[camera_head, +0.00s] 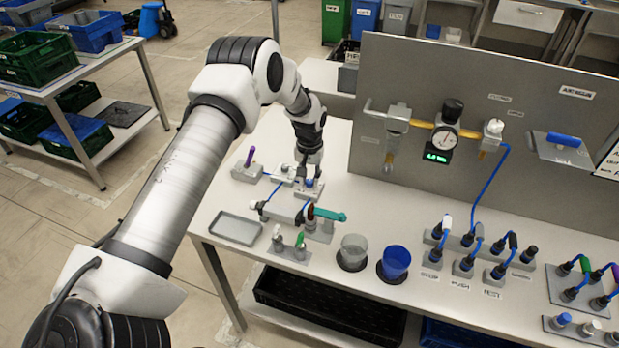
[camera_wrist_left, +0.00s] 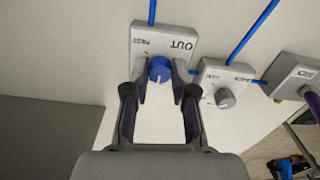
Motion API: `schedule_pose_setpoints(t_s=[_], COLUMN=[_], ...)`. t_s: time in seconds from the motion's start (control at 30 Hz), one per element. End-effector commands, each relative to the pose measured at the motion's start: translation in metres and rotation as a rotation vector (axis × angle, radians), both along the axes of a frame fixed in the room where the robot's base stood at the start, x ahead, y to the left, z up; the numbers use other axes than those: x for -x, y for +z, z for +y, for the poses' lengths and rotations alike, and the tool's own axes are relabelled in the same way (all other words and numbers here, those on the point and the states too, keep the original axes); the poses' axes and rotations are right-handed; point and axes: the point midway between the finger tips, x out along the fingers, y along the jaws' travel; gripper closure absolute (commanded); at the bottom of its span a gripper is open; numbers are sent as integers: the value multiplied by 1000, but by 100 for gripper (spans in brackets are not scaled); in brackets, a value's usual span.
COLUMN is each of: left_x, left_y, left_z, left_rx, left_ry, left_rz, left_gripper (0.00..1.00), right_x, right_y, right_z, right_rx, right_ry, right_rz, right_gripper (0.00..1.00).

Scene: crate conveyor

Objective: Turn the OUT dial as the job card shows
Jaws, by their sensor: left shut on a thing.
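The OUT dial is a blue knob (camera_wrist_left: 160,70) on a grey block (camera_wrist_left: 180,35) lettered OUT in the left wrist view. A white mark shows on the knob's lower part. My left gripper (camera_wrist_left: 160,84) is shut on the blue knob, one finger on each side. In the head view, the left gripper (camera_head: 309,172) reaches down to the block at the left part of the bench, and the blue knob (camera_head: 309,184) shows just below it. No card showing a dial setting can be read. My right gripper is out of view.
A second block with a grey knob (camera_wrist_left: 225,98) sits close beside the OUT block, joined by a blue tube. A cylinder with a teal lever (camera_head: 329,214), a grey tray (camera_head: 236,229) and two cups stand nearby. An upright panel (camera_head: 390,70) with a gauge stands behind.

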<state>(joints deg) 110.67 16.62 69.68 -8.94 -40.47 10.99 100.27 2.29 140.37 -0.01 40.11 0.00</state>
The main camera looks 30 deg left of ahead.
Motion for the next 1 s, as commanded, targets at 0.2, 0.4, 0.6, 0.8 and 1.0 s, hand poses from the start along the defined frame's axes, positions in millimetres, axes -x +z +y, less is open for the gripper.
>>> schedule_pose_setpoints(t_s=[0.2, 0.4, 0.6, 0.8, 1.0], left_x=[2, 2, 2, 2, 1], left_y=[-3, -3, -3, -2, -1], left_z=[-1, -1, -1, 0, 0], left_rx=[2, 2, 2, 1, 1], left_ry=[53, 65, 64, 63, 63], left_rz=[7, 7, 7, 5, 3], left_gripper=[100, 100, 100, 49, 49], right_x=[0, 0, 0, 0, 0], right_y=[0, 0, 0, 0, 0], right_z=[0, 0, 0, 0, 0], right_rx=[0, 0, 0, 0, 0], right_ry=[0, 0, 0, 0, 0], right_rz=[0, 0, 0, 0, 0], right_gripper=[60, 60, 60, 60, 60])
